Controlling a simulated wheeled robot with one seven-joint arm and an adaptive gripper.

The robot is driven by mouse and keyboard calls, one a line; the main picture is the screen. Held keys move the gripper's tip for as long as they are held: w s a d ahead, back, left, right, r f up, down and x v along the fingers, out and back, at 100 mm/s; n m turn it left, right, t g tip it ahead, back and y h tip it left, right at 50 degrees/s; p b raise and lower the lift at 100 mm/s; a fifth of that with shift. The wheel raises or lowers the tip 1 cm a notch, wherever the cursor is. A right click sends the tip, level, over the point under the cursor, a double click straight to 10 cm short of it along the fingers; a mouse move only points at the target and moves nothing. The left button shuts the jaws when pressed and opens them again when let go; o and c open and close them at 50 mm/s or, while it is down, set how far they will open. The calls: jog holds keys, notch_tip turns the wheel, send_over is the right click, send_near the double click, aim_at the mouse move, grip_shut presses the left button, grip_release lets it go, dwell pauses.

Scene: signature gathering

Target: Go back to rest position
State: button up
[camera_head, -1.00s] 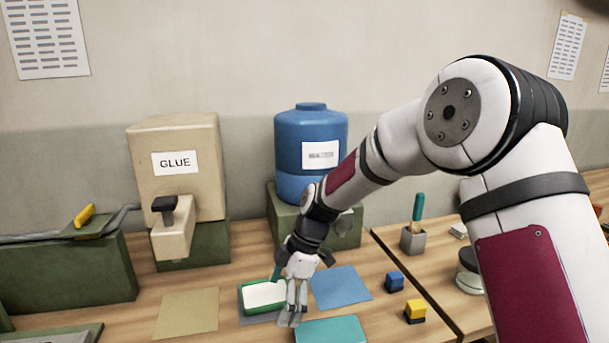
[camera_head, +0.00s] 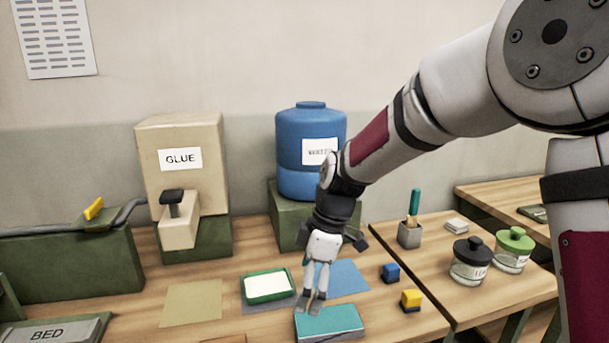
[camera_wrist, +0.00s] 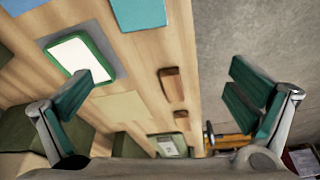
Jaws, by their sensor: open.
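My gripper (camera_head: 312,303) hangs over the wooden table in the head view, just above the far edge of a teal pad or book. Its fingers point down and nothing is between them. A green-framed white tray (camera_head: 268,286) lies on the table to the left of the gripper. It also shows in the wrist view (camera_wrist: 70,54), partly behind the left finger.
A glue dispenser (camera_head: 180,158) and a blue water tank (camera_head: 311,150) stand at the back. Blue (camera_head: 390,273) and yellow (camera_head: 411,300) stamps lie right of the gripper. Jars with black (camera_head: 471,262) and green (camera_head: 514,250) lids stand on the right table. A tan mat (camera_head: 192,303) lies left, clear.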

jog(key=s+d+r+m+t+h, duration=0.2)
jog(key=s+d+r+m+t, duration=0.1)
jog(key=s+d+r+m, duration=0.75)
jog(key=s+d+m+t, duration=0.1)
jog(key=s+d+m, duration=0.2)
jog(key=s, duration=0.4)
jog(key=s+d+r+m+h, duration=0.1)
jog(key=s+d+m, duration=0.3)
jog(key=s, duration=0.4)
jog(key=shift+d+r+t, duration=0.2)
jog(key=shift+d+t, duration=0.2)
jog(key=shift+d, duration=0.3)
